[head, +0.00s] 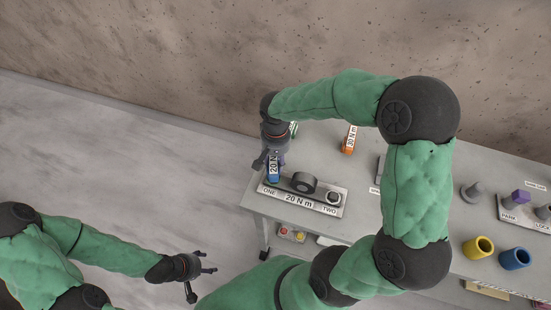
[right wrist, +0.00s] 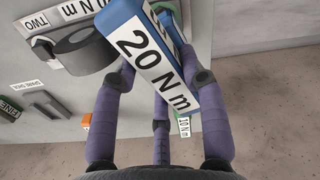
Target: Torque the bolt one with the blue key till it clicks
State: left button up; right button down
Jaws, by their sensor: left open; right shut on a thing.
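The blue key (head: 273,172), labelled 20 N m, is held by my right gripper (head: 271,158) at the ONE end of the bolt plate (head: 313,207). The key fills the middle of the right wrist view (right wrist: 155,62), with the fingers of my right gripper (right wrist: 160,75) closed around it. Bolt one is hidden behind the key and gripper, so I cannot tell whether the key sits on it. Bolt two (head: 333,198) shows at the TWO end. My left gripper (head: 204,273) is open and empty, away from the table at the lower left.
A dark round post (head: 304,182) stands mid-plate. An orange 30 N m key (head: 349,140) and a partly hidden green key (head: 293,130) stand behind. Yellow (head: 478,247) and blue (head: 514,259) cups and a PARK/LOCK plate (head: 522,216) are at right. My right arm covers mid-table.

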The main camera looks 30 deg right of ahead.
jog(key=shift+r+p, duration=1.4)
jog(key=shift+r, duration=0.8)
jog(key=shift+f, duration=0.1)
